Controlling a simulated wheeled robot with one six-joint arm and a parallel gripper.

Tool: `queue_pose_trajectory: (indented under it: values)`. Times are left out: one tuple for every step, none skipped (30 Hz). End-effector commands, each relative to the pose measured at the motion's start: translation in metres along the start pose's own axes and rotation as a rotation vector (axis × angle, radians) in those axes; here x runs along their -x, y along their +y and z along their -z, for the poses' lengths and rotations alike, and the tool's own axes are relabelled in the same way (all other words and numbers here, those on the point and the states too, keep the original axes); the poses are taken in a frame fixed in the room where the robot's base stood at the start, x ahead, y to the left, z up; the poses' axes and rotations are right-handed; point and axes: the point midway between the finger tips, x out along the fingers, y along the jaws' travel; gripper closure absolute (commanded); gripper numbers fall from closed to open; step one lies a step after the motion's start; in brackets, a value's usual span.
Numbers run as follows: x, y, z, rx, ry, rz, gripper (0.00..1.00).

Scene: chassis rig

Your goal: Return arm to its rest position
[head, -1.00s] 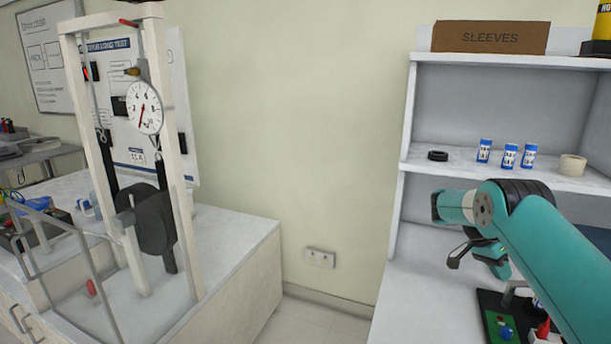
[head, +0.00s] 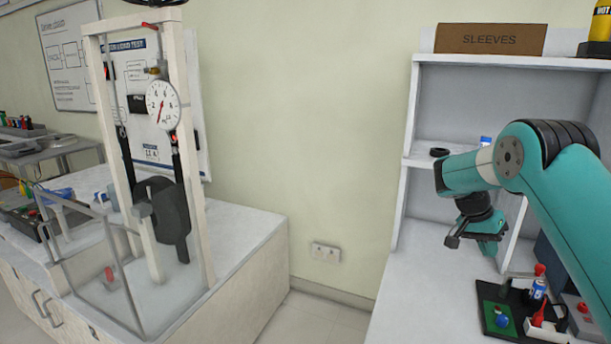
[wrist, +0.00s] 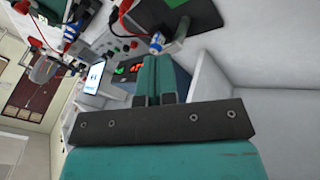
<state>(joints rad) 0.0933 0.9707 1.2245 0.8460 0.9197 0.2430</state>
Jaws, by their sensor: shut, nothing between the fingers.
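My teal arm (head: 560,190) reaches in from the right in the head view, bent at a black-ringed joint in front of the shelf unit. My gripper (head: 452,241) hangs at its end above the white bench, apart from everything around it. In the wrist view the gripper's two teal fingers (wrist: 159,78) lie side by side, shut with nothing between them.
A white shelf unit (head: 409,150) stands behind the arm, with a SLEEVES box (head: 490,39) on top. Below right on the bench is a dark board (head: 520,308) with small coloured parts. A load-test frame (head: 201,180) stands on the left bench. Bare wall and floor lie between.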

Motion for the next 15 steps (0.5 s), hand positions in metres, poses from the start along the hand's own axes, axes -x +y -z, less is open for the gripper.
queue_pose_trajectory:
  values:
    - [0.017, -0.001, -0.006, 0.056, 0.006, 0.033, 1.00]
    - [0.026, -0.001, -0.011, 0.091, 0.009, 0.053, 1.00]
    - [0.039, -0.002, -0.018, 0.144, 0.013, 0.082, 1.00]
    - [0.050, -0.002, -0.025, 0.188, 0.015, 0.106, 1.00]
    - [0.061, -0.001, -0.033, 0.237, 0.018, 0.133, 1.00]
    - [0.077, 0.000, -0.046, 0.308, 0.022, 0.173, 1.00]
    - [0.090, 0.002, -0.058, 0.366, 0.026, 0.205, 1.00]
    - [0.103, 0.005, -0.070, 0.429, 0.030, 0.241, 1.00]
    - [0.120, 0.010, -0.090, 0.516, 0.034, 0.288, 1.00]
    - [0.132, 0.015, -0.106, 0.580, 0.037, 0.325, 1.00]
    - [0.143, 0.021, -0.123, 0.646, 0.040, 0.362, 1.00]
    - [0.157, 0.030, -0.146, 0.730, 0.043, 0.412, 1.00]
    - [0.166, 0.037, -0.164, 0.795, 0.044, 0.448, 1.00]
    - [0.174, 0.046, -0.182, 0.858, 0.046, 0.485, 1.00]
    - [0.184, 0.059, -0.208, 0.943, 0.047, 0.536, 1.00]
